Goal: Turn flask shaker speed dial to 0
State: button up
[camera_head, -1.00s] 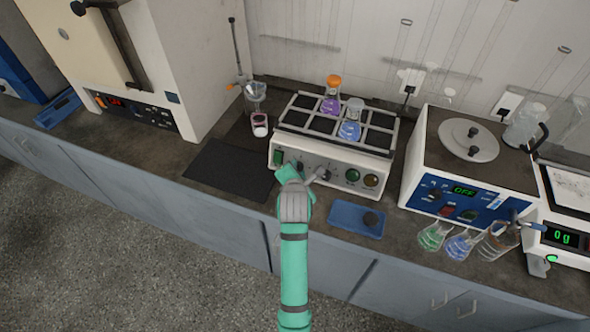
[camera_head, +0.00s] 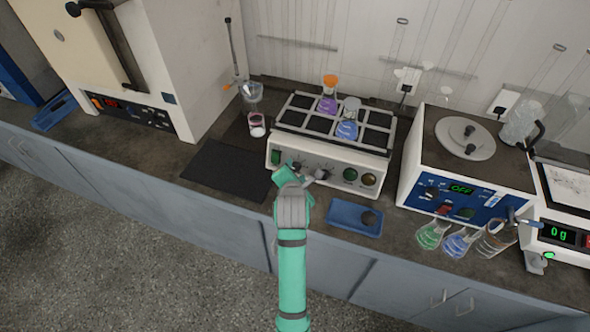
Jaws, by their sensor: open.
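The flask shaker (camera_head: 383,162) is a cream box on the bench with a dark gridded top. It carries a purple flask with an orange cap (camera_head: 329,104) and a blue flask (camera_head: 348,129). Its front panel has a green switch at the left, small dark controls in the middle, and green and amber round parts at the right. My gripper (camera_head: 303,174) is open in front of the panel's left and middle part. It hides part of the panel. I cannot make out the speed dial's setting or whether the fingers touch it.
A blue tray (camera_head: 343,217) with a dark round object lies right of my wrist. A black mat (camera_head: 222,171) lies to the left. A balance (camera_head: 563,236) is at far right.

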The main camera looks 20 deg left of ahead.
jog(key=v, duration=0.8)
jog(key=shift+d+r, duration=0.15)
jog(key=shift+s, duration=0.2)
